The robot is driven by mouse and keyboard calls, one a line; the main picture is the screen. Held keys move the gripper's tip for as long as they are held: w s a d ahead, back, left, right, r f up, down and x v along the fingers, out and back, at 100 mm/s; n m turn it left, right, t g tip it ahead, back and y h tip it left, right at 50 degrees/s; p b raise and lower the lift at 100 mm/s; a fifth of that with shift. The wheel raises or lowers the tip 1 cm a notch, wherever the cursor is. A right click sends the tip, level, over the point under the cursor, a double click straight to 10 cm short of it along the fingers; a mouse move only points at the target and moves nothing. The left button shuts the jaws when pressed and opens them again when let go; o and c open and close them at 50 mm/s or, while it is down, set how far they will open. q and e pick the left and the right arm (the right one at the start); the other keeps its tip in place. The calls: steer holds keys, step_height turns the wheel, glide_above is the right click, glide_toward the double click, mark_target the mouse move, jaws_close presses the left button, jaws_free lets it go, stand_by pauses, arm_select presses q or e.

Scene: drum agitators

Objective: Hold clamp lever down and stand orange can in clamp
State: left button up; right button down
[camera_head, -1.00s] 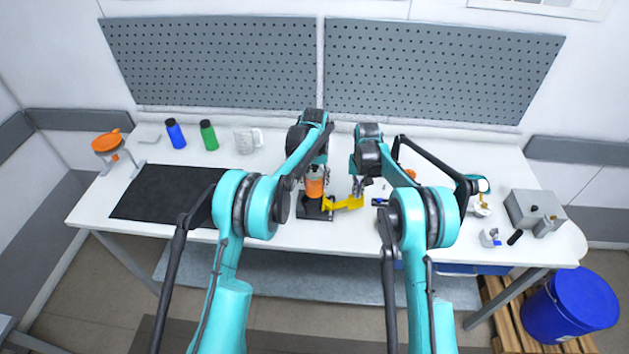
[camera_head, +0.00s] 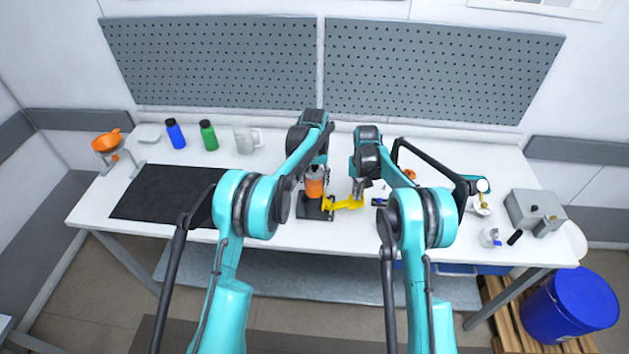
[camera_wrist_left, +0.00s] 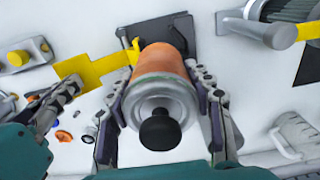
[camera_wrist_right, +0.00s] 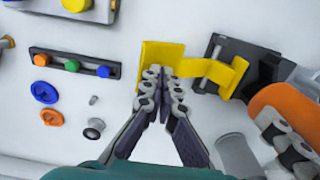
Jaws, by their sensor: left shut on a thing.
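My left gripper (camera_wrist_left: 163,100) is shut around the sides of the orange can (camera_wrist_left: 165,62), which has a grey end and a black knob. In the head view the can (camera_head: 314,183) is upright over the black clamp base (camera_head: 310,212); whether it touches the base is unclear. The clamp's yellow lever (camera_head: 343,204) extends right from the base. My right gripper (camera_wrist_right: 161,80) has its fingertips together at the lever's wide yellow end plate (camera_wrist_right: 163,56), seemingly touching it from above. The clamp's black base (camera_wrist_right: 221,50) also shows in the right wrist view.
A strip with coloured buttons (camera_wrist_right: 72,65) and small loose parts lie right of the clamp. A dark mat (camera_head: 165,192), blue bottle (camera_head: 175,134), green bottle (camera_head: 208,136) and clear mug (camera_head: 247,140) are to the left. A grey box (camera_head: 533,210) stands at the right.

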steer(key=shift+f, duration=2.4)
arm_select(q)
steer(key=shift+f, duration=1)
steer(key=shift+f, duration=2)
